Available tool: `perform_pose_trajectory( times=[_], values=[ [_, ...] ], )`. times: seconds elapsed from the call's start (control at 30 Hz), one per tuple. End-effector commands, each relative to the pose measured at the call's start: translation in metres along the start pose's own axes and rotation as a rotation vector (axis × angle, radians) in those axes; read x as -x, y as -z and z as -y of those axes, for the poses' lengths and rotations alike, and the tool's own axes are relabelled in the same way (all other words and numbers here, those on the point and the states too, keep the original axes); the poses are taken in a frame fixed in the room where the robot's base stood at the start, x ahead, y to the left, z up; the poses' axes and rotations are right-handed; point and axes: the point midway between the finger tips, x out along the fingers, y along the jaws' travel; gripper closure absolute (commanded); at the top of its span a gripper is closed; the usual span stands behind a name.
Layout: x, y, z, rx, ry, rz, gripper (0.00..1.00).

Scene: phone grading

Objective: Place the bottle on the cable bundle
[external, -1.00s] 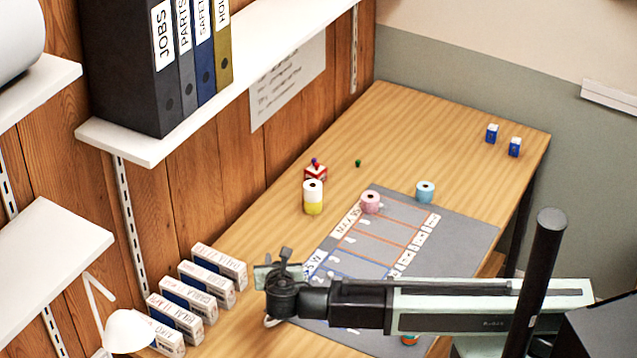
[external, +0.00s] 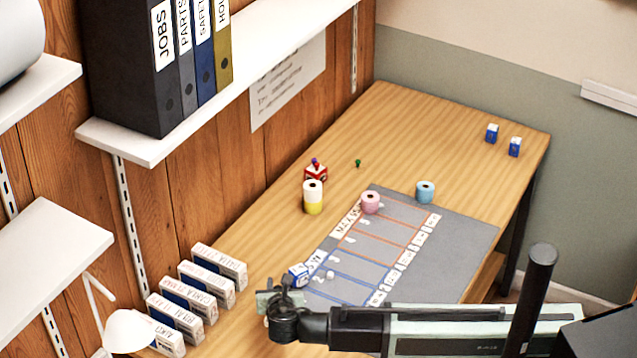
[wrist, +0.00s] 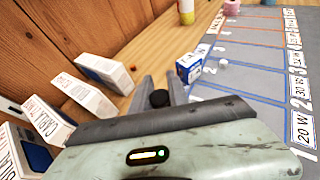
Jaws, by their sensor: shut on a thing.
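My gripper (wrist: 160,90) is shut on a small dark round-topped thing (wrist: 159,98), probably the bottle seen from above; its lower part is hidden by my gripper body. In the external view my gripper (external: 281,296) is low at the left end of the grey mat (external: 455,250), and the held thing cannot be made out there. A small white lump (external: 330,274) lies on the mat beyond my gripper; it also shows in the wrist view (wrist: 223,62). I cannot tell whether it is the cable bundle.
A blue-white box (external: 298,274) stands close beyond my gripper. Several labelled white boxes (external: 212,283) stand left. A white-yellow cylinder (external: 313,197), pink roll (external: 370,203) and blue roll (external: 425,192) stand farther back.

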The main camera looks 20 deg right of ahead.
Motion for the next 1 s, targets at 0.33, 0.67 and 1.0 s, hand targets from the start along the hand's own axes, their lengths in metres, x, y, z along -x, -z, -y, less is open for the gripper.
perform_pose_trajectory(
  times=[0.33,0.67,1.0],
  values=[
    [-0.001,0.002,0.0,0.0,0.0,0.0,0.58],
    [0.002,-0.004,0.0,0.0,0.0,0.0,0.58],
    [0.081,-0.006,0.0,0.001,-0.002,0.0,0.58]
  ],
)
